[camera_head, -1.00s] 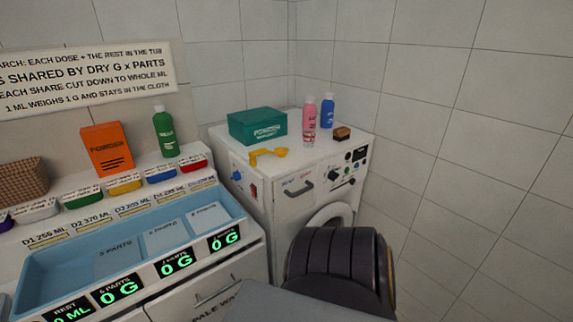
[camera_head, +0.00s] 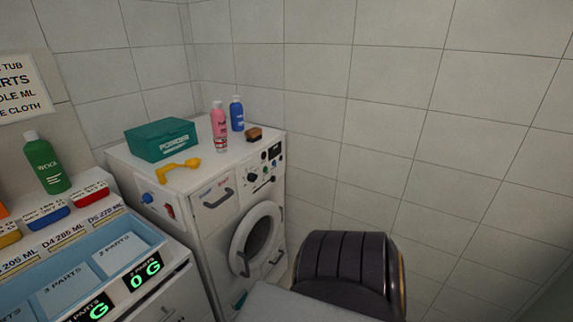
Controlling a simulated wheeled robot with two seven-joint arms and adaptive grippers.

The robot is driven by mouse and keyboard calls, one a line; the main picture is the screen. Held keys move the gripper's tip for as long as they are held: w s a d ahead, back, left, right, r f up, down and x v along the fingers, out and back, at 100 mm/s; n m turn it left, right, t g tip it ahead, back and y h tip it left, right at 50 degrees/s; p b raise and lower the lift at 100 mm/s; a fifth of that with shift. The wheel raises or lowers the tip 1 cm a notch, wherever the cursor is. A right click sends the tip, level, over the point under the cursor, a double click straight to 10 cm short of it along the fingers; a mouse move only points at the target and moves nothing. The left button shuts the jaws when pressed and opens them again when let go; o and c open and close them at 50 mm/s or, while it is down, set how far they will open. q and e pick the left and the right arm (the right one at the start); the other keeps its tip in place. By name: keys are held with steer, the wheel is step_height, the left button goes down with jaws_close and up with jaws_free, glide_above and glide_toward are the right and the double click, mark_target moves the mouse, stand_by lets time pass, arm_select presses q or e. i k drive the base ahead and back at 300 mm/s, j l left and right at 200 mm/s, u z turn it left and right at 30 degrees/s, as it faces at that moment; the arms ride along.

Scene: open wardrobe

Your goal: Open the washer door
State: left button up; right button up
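The white washer (camera_head: 211,202) stands left of centre in the head view. Its round front door (camera_head: 256,239) has a pale ring, dark glass and a dark handle (camera_head: 243,263) at its lower left. The door looks shut. Above it are a drawer with a grey handle (camera_head: 219,198) and a panel of knobs (camera_head: 265,167). Neither of my grippers shows in the view.
On the washer top stand a green powder box (camera_head: 161,140), a yellow scoop (camera_head: 179,168), a pink bottle (camera_head: 219,128), a blue bottle (camera_head: 236,114) and a brown block (camera_head: 254,134). A counter with a blue tray (camera_head: 75,260) is at left. A dark rounded body (camera_head: 345,262) stands in front, right of the door.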

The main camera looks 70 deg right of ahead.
mark_target(239, 264)
steer(key=z, duration=2.05)
